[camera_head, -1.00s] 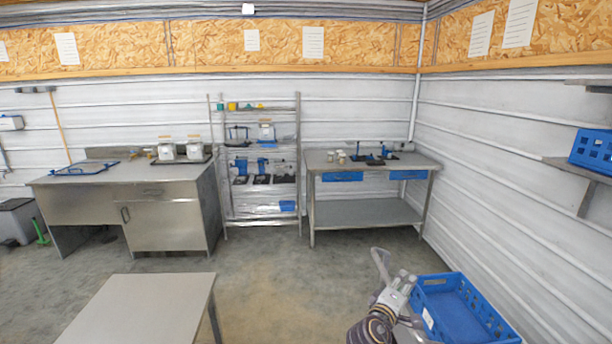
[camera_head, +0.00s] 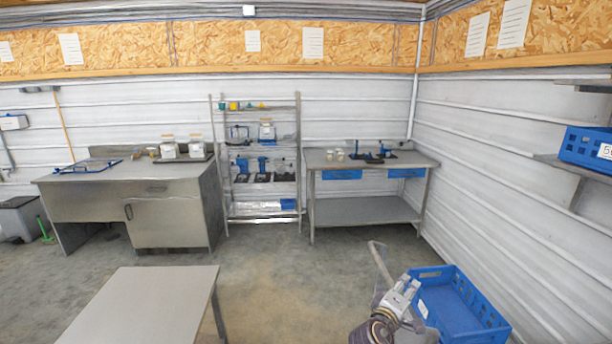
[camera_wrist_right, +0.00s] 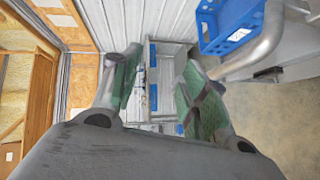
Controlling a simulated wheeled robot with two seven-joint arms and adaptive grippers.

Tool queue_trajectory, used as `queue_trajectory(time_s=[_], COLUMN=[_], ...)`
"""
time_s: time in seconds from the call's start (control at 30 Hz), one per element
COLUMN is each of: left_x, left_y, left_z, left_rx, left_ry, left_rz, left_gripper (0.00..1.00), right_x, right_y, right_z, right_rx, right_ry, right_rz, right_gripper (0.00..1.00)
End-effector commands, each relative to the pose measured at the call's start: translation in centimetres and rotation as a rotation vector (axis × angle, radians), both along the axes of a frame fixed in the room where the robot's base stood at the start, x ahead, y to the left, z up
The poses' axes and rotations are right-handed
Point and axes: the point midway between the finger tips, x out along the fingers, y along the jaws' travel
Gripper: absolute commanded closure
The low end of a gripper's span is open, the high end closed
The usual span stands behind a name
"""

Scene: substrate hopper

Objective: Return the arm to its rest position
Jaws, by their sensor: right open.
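My right arm (camera_head: 378,330) comes in at the bottom right of the head view. My right gripper (camera_head: 404,284) is beside the left edge of the blue crate in that view. In the right wrist view the two fingers of the right gripper (camera_wrist_right: 158,85) stand apart with nothing between them, so it is open and empty. My left gripper is not in view.
A table (camera_head: 200,285) is at the lower left. A workbench (camera_head: 370,210), a shelf rack (camera_head: 228,190) and a steel counter (camera_head: 170,210) line the back wall. Open floor lies between.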

Motion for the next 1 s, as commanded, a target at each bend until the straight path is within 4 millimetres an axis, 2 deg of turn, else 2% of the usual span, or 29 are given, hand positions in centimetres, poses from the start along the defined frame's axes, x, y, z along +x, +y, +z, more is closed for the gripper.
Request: queue_trajectory(time_s=[0.27, 0.53, 0.77, 1.0], left_x=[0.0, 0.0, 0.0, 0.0], left_y=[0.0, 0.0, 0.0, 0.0], left_z=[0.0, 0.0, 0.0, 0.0], left_rx=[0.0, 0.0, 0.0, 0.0], left_ry=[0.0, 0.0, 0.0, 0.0], left_rz=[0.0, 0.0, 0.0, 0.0], left_gripper=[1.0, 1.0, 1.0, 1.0], right_x=[-1.5, -4.2, -8.4, -13.3], right_y=[-0.8, -1.7, -2.1, -1.5], right_z=[-1.7, -4.4, -8.0, -11.1], right_rx=[0.083, 0.226, 0.436, 0.655], right_ry=[0.017, 0.048, 0.104, 0.182], right_rz=[-0.019, -0.051, -0.097, -0.143], right_gripper=[0.56, 0.56, 0.56, 0.56])
